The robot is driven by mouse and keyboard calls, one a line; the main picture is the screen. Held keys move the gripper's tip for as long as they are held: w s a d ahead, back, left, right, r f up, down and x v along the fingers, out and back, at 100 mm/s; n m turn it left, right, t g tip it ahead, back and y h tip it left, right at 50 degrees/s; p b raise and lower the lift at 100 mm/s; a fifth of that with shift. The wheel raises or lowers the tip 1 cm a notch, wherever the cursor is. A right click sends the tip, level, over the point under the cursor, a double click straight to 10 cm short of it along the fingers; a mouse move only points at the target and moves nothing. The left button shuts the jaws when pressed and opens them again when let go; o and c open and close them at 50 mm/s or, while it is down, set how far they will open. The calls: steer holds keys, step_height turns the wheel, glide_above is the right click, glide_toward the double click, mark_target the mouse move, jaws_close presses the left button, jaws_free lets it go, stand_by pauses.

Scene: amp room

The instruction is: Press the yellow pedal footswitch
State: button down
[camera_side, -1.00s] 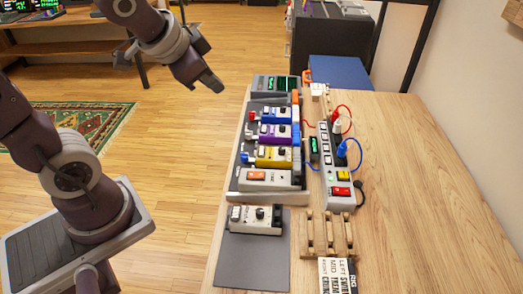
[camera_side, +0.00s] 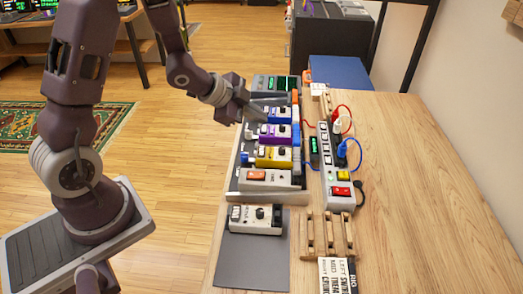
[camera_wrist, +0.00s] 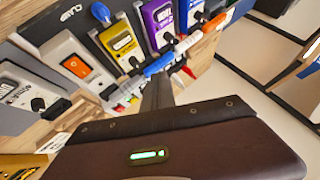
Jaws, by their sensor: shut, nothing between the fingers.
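The yellow pedal (camera_side: 274,157) sits in the row on the pedalboard, between the purple pedal (camera_side: 275,134) and a grey pedal with an orange switch (camera_side: 266,178). It also shows in the wrist view (camera_wrist: 121,43), left of the fingers. Its footswitch is too small to make out clearly. My gripper (camera_side: 262,107) is shut and empty. In the side view it is over the far part of the row, near the blue pedal (camera_side: 276,115), beyond the yellow one. In the wrist view its dark fingers (camera_wrist: 157,90) point toward the pedals. I cannot tell their exact height.
A power strip (camera_side: 333,165) with red, white and blue plugs stands right of the pedalboard. A loose white pedal (camera_side: 256,218) lies on a grey mat (camera_side: 252,262) in front. A small wooden rack (camera_side: 325,235) is beside it. The table's right side is clear.

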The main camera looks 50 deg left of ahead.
mark_target(258, 152)
step_height(258, 152, down, 8)
steer(key=shift+f, duration=0.2)
stand_by(2.2)
steer(key=shift+f, duration=0.4)
steer(key=shift+f, duration=0.45)
stand_by(0.4)
stand_by(0.3)
steer(key=shift+r, duration=0.9)
steer(key=shift+r, duration=2.5)
